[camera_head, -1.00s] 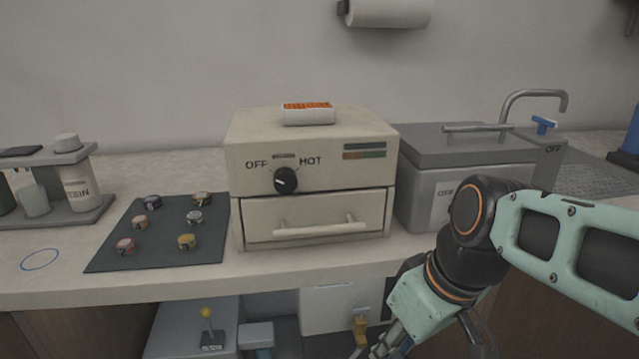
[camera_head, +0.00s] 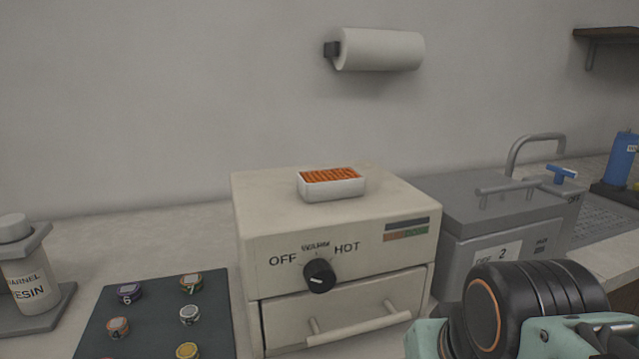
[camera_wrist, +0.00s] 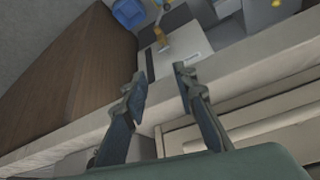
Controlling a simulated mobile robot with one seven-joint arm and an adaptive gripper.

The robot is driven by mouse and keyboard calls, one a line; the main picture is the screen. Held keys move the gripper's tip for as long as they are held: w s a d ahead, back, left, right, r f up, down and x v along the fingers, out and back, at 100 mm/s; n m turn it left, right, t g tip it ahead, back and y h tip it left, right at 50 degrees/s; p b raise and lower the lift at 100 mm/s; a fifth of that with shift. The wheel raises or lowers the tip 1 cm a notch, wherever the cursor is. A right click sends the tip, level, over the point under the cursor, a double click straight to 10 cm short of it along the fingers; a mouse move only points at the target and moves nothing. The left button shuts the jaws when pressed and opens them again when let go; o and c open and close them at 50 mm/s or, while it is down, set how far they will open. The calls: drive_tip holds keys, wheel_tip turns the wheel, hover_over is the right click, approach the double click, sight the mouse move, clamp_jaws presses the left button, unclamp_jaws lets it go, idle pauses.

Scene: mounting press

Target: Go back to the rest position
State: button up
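My gripper (camera_wrist: 160,88) shows in the wrist view with its two fingers spread apart and nothing between them. It hangs in front of the counter's front edge (camera_wrist: 62,150), pointing down toward the lower shelf. In the head view only part of my arm shows at the bottom right, and the gripper itself is out of frame. The cream oven (camera_head: 340,228) stands on the counter to the left of my arm. Its drawer is shut, and its black knob (camera_head: 319,275) points up, between OFF and HOT. A white dish with orange contents (camera_head: 331,182) sits on top of the oven.
A grey lidded unit (camera_head: 500,225) stands right of the oven, close behind my arm. A dark mat (camera_head: 150,335) with several small round samples lies left of the oven. A resin bottle (camera_head: 25,280) is at far left. A paper roll (camera_head: 380,50) hangs on the wall.

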wheel_tip(320, 180, up, 35)
drive_tip(key=p, duration=3.3)
drive_tip(key=shift+s, duration=0.1)
